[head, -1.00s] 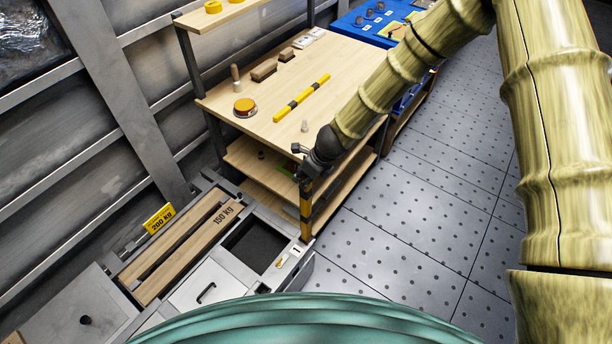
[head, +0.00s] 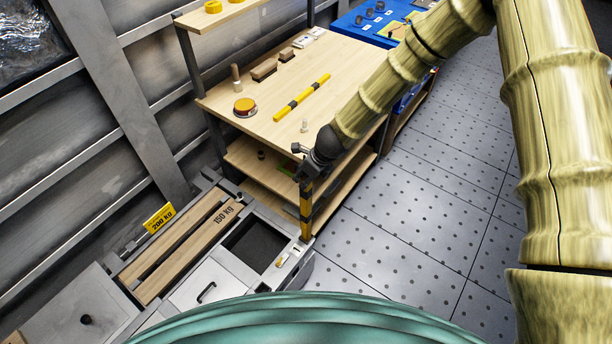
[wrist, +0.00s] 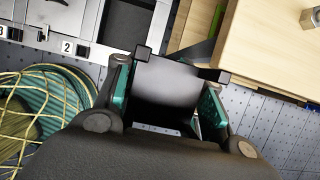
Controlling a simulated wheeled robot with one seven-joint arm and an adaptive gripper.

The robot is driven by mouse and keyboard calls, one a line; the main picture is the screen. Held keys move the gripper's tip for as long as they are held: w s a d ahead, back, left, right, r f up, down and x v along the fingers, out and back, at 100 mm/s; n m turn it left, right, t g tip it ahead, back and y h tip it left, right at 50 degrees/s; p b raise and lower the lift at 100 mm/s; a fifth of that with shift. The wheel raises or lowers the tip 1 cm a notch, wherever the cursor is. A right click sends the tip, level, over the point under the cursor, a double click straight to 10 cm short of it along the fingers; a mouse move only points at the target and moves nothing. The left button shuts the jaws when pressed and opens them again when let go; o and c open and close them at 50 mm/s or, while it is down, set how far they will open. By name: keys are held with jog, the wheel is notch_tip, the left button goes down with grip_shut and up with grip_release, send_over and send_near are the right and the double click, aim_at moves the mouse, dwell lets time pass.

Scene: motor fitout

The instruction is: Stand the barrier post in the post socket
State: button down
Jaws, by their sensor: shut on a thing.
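The barrier post (head: 306,208), banded yellow and black, is upright in the head view beside the front right corner of the low grey unit. My gripper (head: 308,172) is shut on its upper part. In the wrist view the post's dark end (wrist: 172,92) fills the space between the fingers of my gripper (wrist: 168,100). The post's foot is near the unit's corner; I cannot tell whether it touches anything. I cannot make out the post socket. Another yellow and black striped bar (head: 302,98) lies on the wooden bench.
The wooden bench (head: 345,62) with lower shelves stands just behind my gripper. An orange-topped round thing (head: 245,106) and small wooden pieces are on it. The low grey unit (head: 232,275) has a dark open bay. The dotted floor (head: 420,230) to the right is clear.

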jog(key=shift+f, duration=0.55)
dwell(1.5)
jog(key=c, duration=0.8)
grip_release()
jog(key=shift+b, duration=0.3)
jog(key=v, duration=1.2)
